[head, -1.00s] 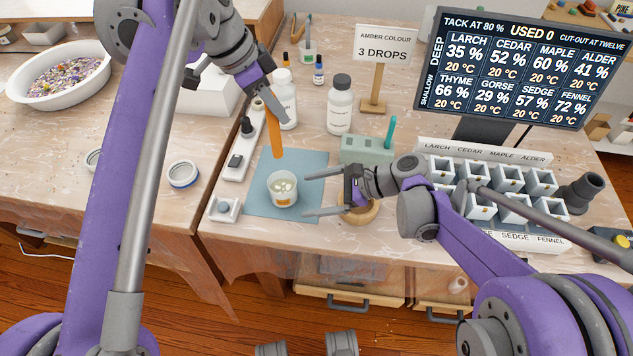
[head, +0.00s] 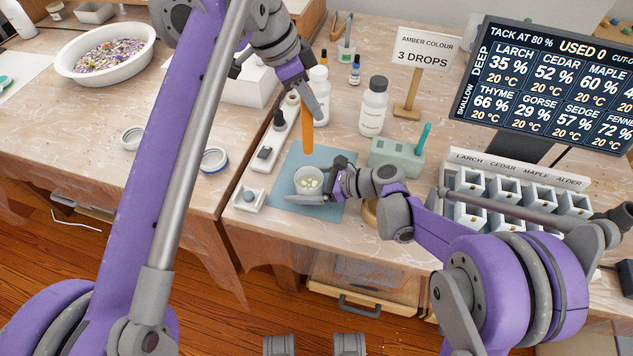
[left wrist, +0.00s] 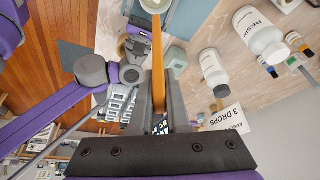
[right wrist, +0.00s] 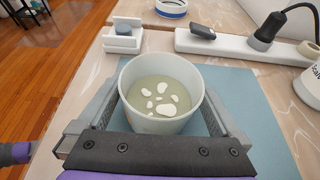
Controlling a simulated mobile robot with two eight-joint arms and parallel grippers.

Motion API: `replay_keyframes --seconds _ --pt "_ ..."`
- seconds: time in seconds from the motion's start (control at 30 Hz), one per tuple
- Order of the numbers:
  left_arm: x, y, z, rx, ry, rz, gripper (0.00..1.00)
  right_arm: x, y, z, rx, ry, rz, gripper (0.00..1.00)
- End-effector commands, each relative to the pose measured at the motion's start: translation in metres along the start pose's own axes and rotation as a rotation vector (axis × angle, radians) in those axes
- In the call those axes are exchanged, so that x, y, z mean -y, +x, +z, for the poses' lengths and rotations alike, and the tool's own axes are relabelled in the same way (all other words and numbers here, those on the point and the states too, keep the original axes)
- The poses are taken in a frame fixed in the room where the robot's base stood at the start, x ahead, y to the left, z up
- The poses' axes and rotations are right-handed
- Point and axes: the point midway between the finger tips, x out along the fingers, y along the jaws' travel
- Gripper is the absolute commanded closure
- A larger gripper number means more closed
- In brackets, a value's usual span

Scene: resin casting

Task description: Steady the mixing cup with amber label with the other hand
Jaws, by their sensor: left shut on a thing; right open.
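The mixing cup (head: 308,180) stands upright on a blue mat (head: 290,158) and holds a pale liquid with white patches on top. My right gripper (head: 312,188) is open, with one finger on each side of the cup (right wrist: 160,112). I cannot tell whether the fingers touch its wall. My left gripper (head: 314,108) is shut on an orange stick (head: 308,135), which hangs upright above the mat behind the cup. The stick also shows in the left wrist view (left wrist: 158,65).
White bottles (head: 373,106) stand behind the mat. A power strip (head: 268,145) and a small white device (head: 249,199) lie left of it. A green block (head: 397,157) and white moulds (head: 505,190) stand to the right. The drops sign (head: 422,50) is at the back.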

Motion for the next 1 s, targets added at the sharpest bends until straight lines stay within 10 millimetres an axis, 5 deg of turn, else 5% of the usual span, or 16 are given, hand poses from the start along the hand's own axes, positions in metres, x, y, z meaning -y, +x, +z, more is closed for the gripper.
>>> replay_keyframes --seconds 0.4,0.83,1.0 --pt "0.0 0.0 0.0 0.0 0.0 0.0 1.0 -0.0002 0.0093 0.0 0.0 -0.001 -0.001 0.0" --pt "0.0 0.0 0.0 0.0 0.0 0.0 1.0 -0.0002 0.009 0.0001 0.0 -0.001 0.0 0.75" --pt "0.0 -0.0001 0.0 0.0 0.0 0.0 1.0 -0.0002 0.009 0.0002 0.0 -0.001 0.0 0.75"
